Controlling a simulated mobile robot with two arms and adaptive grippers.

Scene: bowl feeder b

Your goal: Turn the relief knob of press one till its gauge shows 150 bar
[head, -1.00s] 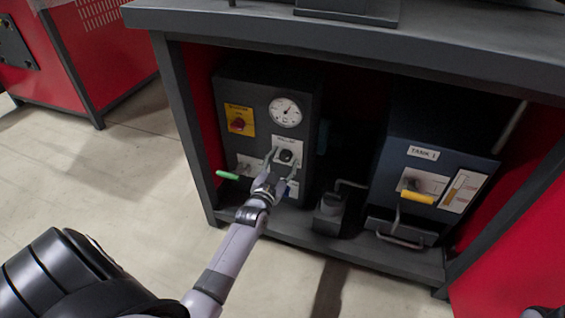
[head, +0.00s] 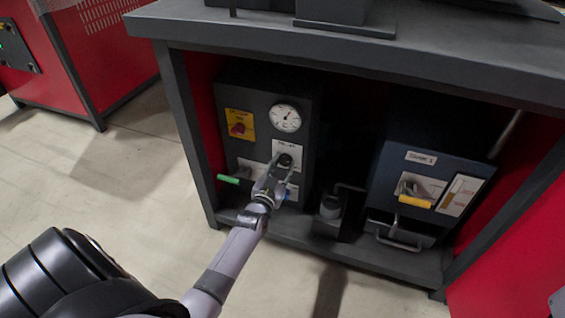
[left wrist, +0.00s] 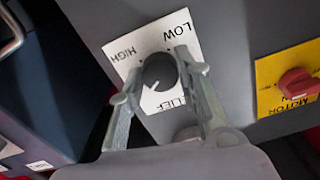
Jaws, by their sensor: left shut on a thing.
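The relief knob (left wrist: 159,72) is black and round, on a white plate (left wrist: 125,48) marked LOW, HIGH and RELIEF. In the head view the knob (head: 285,161) sits below the round white gauge (head: 285,118), whose numbers are too small to read. My left gripper (left wrist: 160,85) has its fingers on both sides of the knob and is shut on it. The left gripper (head: 277,173) reaches the dark panel (head: 258,135) from below in the head view. My right gripper is not in view.
A red switch on a yellow plate (head: 233,112) is left of the gauge. A green-handled lever (head: 228,179) sticks out at lower left. The TANK 1 unit (head: 421,158) with a yellow handle (head: 415,201) stands at right. The bench top (head: 420,50) overhangs the panel.

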